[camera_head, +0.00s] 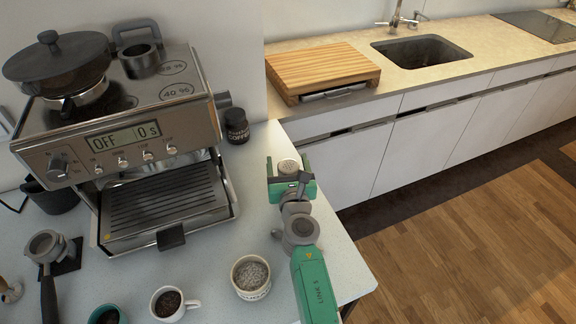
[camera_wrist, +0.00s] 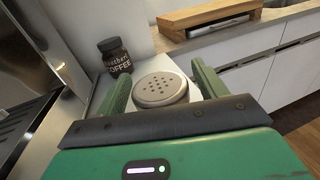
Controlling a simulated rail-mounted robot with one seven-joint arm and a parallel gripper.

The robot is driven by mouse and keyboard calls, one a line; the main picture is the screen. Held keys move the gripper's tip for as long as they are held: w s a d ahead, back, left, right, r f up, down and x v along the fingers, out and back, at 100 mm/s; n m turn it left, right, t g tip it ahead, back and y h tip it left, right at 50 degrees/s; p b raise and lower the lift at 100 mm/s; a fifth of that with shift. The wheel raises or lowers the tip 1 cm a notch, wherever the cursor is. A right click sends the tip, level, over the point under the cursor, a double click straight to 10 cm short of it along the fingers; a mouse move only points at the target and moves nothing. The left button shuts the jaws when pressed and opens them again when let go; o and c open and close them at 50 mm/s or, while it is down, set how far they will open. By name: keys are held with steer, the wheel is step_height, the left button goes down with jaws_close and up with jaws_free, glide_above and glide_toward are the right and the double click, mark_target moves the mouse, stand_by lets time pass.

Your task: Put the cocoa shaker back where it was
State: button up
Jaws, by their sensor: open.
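The cocoa shaker (camera_head: 289,166) has a round, pale metal lid with small holes. It stands on the light counter at the right of the coffee machine. In the wrist view the shaker (camera_wrist: 160,89) sits between the two green fingers, its lid facing the camera; its lower body is mostly hidden. My gripper (camera_head: 288,172) is open, with one finger on each side of the shaker. In the wrist view my gripper (camera_wrist: 161,77) shows a gap at the right finger; contact at the left finger cannot be told.
A dark coffee jar (camera_head: 237,125) stands behind and left of the shaker. The coffee machine (camera_head: 130,150) fills the left. A bowl of grounds (camera_head: 251,277) and a white cup (camera_head: 174,303) stand in front. A wooden board (camera_head: 322,70) lies on the far counter.

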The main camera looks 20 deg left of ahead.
steer(key=shift+s+d+r+p, duration=0.2)
steer(key=shift+r+p, duration=0.05)
steer(key=shift+p, duration=0.1)
steer(key=p+v, duration=0.6)
steer(key=v, duration=0.4)
steer(key=shift+s+d, duration=0.15)
steer(key=shift+s, duration=0.1)
steer(key=shift+s+d+f, duration=0.15)
steer(key=shift+s, duration=0.3)
